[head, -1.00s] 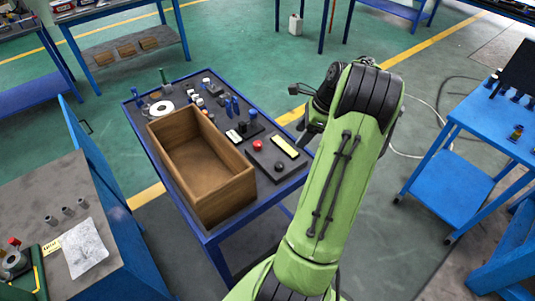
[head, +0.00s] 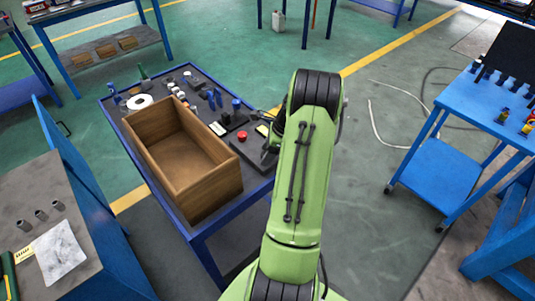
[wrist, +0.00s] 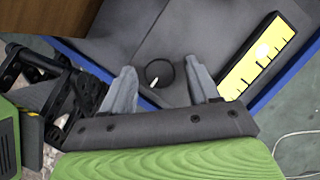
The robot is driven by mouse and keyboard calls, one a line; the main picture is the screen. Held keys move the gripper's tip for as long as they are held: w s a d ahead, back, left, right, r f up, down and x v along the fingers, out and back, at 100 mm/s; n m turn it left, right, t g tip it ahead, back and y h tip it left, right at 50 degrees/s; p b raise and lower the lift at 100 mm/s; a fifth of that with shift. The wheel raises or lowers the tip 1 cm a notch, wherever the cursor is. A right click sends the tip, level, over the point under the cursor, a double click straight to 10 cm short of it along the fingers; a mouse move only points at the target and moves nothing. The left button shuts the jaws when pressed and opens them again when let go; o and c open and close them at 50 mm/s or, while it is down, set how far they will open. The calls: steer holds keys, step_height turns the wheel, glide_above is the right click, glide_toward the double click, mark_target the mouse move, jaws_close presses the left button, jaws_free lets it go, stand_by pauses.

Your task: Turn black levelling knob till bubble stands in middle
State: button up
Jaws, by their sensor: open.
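My gripper (wrist: 160,66) is open, with one grey finger to the left of the knob and one to the right. I cannot tell how far above it the fingertips are. A yellow level strip (wrist: 247,75) with black marks lies to the right in a black frame. A pale oval, which looks like the bubble, shows around its middle, slightly towards the upper end. In the head view my arm hides the knob.
A wooden box (head: 160,128) stands on the blue-framed table (head: 200,238), left of the plate. A red button (head: 242,136) and several small tools and parts lie behind.

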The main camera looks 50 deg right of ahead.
steer(key=c, duration=1)
steer(key=shift+r, duration=0.1)
steer(key=shift+n+p, duration=0.3)
steer(key=shift+p, duration=0.25)
steer(key=n+y+p, duration=0.1)
steer(key=n+p, duration=0.2)
steer(key=shift+w+r+g, duration=0.1)
steer(key=shift+r+g, duration=0.05)
steer(key=shift+g, duration=0.25)
steer(key=n+g+p, duration=0.1)
steer(key=n, duration=0.1)
steer(key=n+g+p, duration=0.1)
steer(key=n, duration=0.2)
steer(key=shift+w+d+y, duration=0.1)
steer(key=shift+w+y, duration=0.05)
steer(key=shift+y, duration=0.15)
steer(key=n+g, duration=0.1)
steer(key=n, duration=0.2)
steer(key=n+g, duration=0.1)
steer(key=n, duration=0.1)
steer(key=shift+w+f+n, duration=0.15)
steer(key=shift+f+n, duration=0.05)
steer(key=shift+n, duration=0.2)
steer(key=n+g, duration=0.1)
steer(key=n, duration=0.4)
steer(key=shift+w+g+h+b, duration=0.1)
steer(key=shift+g+h+b, duration=0.3)
steer(key=shift+n, duration=0.3)
